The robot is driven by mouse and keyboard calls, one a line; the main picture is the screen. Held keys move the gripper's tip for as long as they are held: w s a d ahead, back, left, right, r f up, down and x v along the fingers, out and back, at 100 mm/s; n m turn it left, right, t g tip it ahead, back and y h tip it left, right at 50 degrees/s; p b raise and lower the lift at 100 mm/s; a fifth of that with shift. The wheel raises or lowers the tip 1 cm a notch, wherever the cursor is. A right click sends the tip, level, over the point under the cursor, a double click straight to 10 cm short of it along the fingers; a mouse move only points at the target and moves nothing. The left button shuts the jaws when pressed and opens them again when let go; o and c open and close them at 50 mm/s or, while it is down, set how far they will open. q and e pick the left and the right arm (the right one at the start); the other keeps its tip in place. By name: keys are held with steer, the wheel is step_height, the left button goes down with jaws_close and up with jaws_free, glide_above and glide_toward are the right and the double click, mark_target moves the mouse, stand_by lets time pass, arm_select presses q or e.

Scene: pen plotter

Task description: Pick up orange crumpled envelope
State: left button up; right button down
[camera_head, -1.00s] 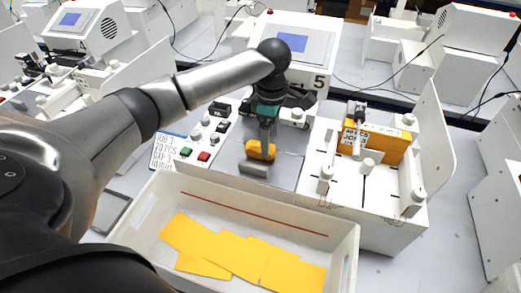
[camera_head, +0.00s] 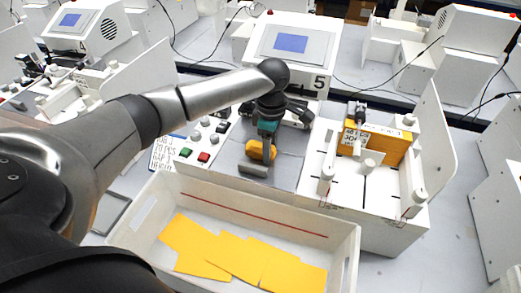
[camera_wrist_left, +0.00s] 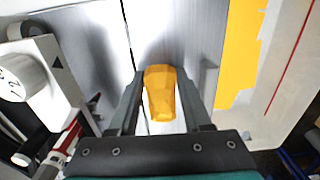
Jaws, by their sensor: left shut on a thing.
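The orange crumpled envelope (camera_head: 255,150) is a small, lumpy piece above the grey plate of the plotter marked 5. My left gripper (camera_head: 258,160) is over that plate and shut on it. In the left wrist view the envelope (camera_wrist_left: 161,92) sits between the two fingers of my left gripper (camera_wrist_left: 163,100), its faceted surface facing the camera. In the head view the gripper hides part of it. I cannot tell whether it touches the plate. My right gripper is in neither view.
A white bin (camera_head: 130,222) with several flat orange envelopes (camera_head: 240,252) stands in front of the plotter. To the right, a stack of orange envelopes (camera_head: 385,146) stands in a white holder among posts (camera_head: 327,172). A button panel (camera_head: 196,148) is on the left.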

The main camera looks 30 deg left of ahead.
arm_select(q)
jaws_close()
steer(key=shift+r, duration=0.1)
